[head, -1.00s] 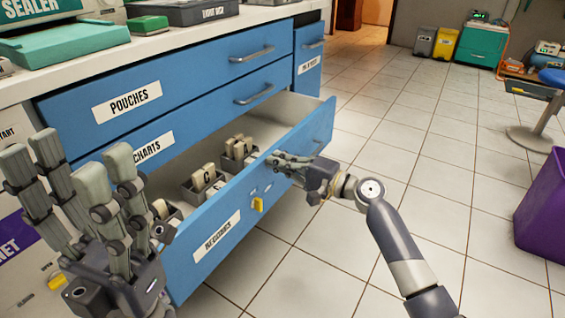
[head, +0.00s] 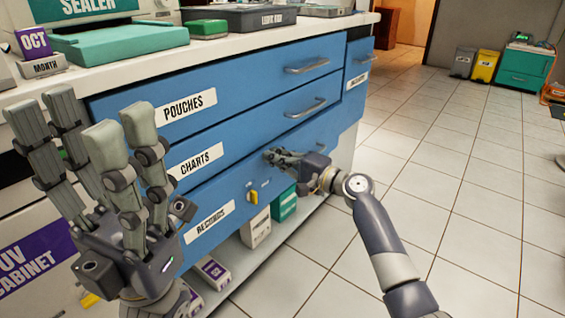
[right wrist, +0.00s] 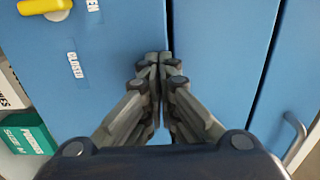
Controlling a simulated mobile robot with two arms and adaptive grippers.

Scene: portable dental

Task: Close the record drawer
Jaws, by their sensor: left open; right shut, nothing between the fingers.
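The blue record drawer (head: 225,205), labelled RECORDS, is the lowest drawer of the cabinet. Its front looks level with the CHARTS drawer (head: 240,150) above, and no interior shows. A yellow latch (head: 253,197) sits on its front; in the right wrist view the latch (right wrist: 45,8) is near the words OPEN and CLOSED. My right gripper (head: 270,155) is shut and empty, with its fingertips at the upper part of the record drawer's front; I cannot tell whether they touch. My left gripper (head: 85,118) is open and empty, raised in front of the cabinet's left side, hiding part of it.
The POUCHES drawer (head: 235,90) above looks shut. Below the record drawer stand a white box (head: 256,228), a green box (head: 284,204) and a purple-and-white box (head: 213,271). The tiled floor (head: 430,210) to the right is clear.

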